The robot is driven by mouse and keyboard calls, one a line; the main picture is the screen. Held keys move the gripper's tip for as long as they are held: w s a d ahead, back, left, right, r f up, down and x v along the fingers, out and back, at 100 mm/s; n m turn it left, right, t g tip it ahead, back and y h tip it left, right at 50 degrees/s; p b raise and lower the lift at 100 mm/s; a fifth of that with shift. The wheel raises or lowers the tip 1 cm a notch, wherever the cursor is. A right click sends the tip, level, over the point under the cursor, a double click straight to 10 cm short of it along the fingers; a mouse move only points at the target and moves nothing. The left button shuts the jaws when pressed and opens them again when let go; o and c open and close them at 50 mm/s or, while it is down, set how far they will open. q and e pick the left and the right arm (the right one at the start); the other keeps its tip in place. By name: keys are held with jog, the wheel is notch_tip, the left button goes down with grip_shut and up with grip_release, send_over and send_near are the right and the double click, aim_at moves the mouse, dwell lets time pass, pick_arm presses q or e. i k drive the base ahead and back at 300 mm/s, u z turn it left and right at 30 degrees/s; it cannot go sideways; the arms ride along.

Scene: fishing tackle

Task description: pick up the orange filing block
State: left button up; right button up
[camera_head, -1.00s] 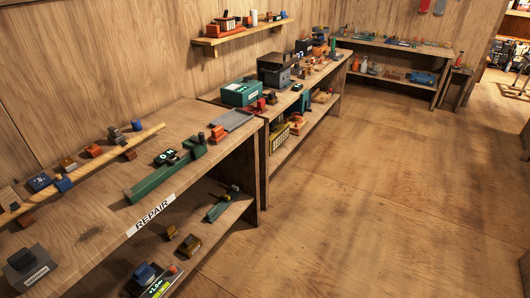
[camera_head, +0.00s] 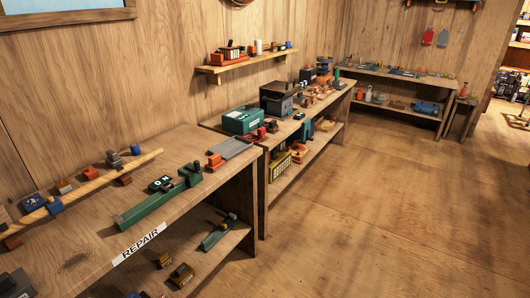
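A small orange-red block (camera_head: 215,162) sits on the near workbench (camera_head: 180,228), which bears a REPAIR label, beside a grey tray (camera_head: 231,149). I cannot tell for sure whether it is the orange filing block, as other orange things stand about. Neither of my grippers is in view.
A long green tool (camera_head: 150,208) lies along the bench front. A wooden rail (camera_head: 84,182) with small blocks runs along its back. A second bench beyond carries a teal box (camera_head: 243,121). A wall shelf (camera_head: 245,63) holds an orange-red item (camera_head: 231,54). The wooden floor (camera_head: 380,200) at right is clear.

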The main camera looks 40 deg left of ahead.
aim_at(215, 162)
jog(key=z, duration=0.25)
jog(key=i, duration=1.8)
jog(key=u, duration=0.4)
jog(key=i, duration=0.9)
jog(key=u, duration=1.55)
jog(key=i, duration=0.75)
jog(key=u, duration=0.8)
